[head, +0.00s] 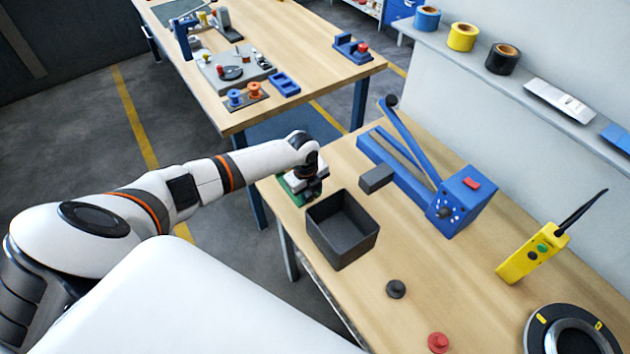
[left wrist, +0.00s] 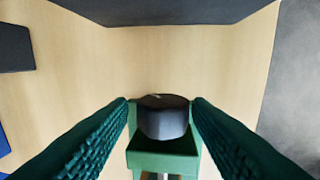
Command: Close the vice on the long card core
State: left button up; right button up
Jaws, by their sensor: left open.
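A green block (head: 291,190), seemingly the vice, sits at the left edge of the near table, partly hidden under my left gripper (head: 308,192). The left wrist view shows the green block (left wrist: 163,163) with a dark round knob-like part (left wrist: 163,118) on it and a bit of pale metal below. My left gripper (left wrist: 161,104) is open, its green ribbed fingers on either side of the dark part. I cannot tell whether they touch it. I cannot make out a long card core in either view. My right gripper is not in view.
A black open bin (head: 342,228) stands close beside my left gripper. A grey block (head: 376,179) and a blue lever device (head: 462,203) lie beyond. A yellow handset (head: 530,255), dark knob (head: 396,289), red knob (head: 438,342) and black ring (head: 535,335) are nearer.

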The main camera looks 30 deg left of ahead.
pick_arm(q)
jog(key=shift+s+a+r+t+h, duration=0.15)
jog(key=shift+s+t+h, duration=0.15)
jog(key=shift+t, duration=0.2)
jog(key=shift+s+a+f+t+h, duration=0.1)
jog(key=shift+s+t+h, duration=0.15)
jog(key=shift+t, duration=0.25)
jog(key=shift+w+d, duration=0.1)
jog(key=shift+w, duration=0.05)
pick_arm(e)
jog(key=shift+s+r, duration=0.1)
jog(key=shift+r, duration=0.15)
pick_arm(q)
jog(key=shift+s+f+t+b, duration=0.2)
jog(key=shift+f+t+b, duration=0.25)
jog(key=shift+t+b, duration=0.15)
jog(key=shift+s+a+t+h+b, duration=0.2)
jog(key=shift+t+h+b, duration=0.25)
jog(key=shift+t+b, duration=0.35)
jog(key=shift+r, duration=0.3)
jog(key=shift+w, duration=0.15)
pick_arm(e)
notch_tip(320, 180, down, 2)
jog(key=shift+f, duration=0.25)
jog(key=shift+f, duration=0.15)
